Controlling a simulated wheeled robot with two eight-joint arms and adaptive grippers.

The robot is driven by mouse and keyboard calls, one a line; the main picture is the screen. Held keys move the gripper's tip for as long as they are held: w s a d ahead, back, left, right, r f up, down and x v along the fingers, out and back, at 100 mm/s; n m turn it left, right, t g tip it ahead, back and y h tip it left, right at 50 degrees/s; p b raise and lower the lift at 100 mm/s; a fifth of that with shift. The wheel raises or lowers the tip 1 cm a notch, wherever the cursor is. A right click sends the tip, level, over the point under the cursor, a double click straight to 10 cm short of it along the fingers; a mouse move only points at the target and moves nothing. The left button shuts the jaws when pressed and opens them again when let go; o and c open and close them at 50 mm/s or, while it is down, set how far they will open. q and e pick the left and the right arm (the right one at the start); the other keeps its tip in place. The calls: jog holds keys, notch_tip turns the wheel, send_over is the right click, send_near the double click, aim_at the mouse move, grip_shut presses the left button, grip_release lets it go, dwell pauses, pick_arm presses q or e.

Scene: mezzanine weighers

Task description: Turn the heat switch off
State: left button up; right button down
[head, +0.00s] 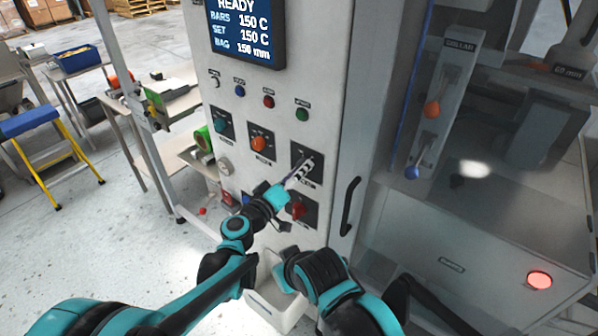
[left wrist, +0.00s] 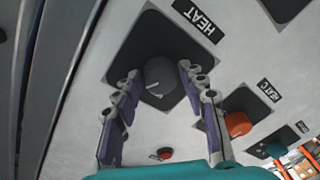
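The heat switch is a dark grey knob (left wrist: 160,76) on a black square plate, beside a HEAT label (left wrist: 198,18) in the left wrist view. In the head view its black plate (head: 314,151) is on the white cabinet front, partly covered by my left gripper. My left gripper (head: 303,166) points at this plate. In the left wrist view, the gripper (left wrist: 159,78) has its fingers on either side of the knob, with gaps showing between them and it. Whether the knob is on or off is unclear. My right arm is low in the head view; I see no right fingertips.
An orange knob (head: 259,143), a teal knob (head: 220,125) and a red switch (head: 297,210) are nearby on the cabinet. Small buttons line up above, under a READY screen (head: 245,32). A black door handle (head: 350,205) projects to the right. A white bin (head: 262,298) stands below.

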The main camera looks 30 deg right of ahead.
pick_arm(q)
jog(key=c, duration=0.6)
jog(key=shift+o, duration=0.2)
jog(key=shift+n, duration=0.3)
jog(key=n+g, duration=0.1)
jog(key=n, duration=1)
jog(key=shift+r, duration=0.2)
jog(key=shift+b, duration=0.3)
jog(key=o, duration=1.2)
jog(key=shift+c, duration=0.2)
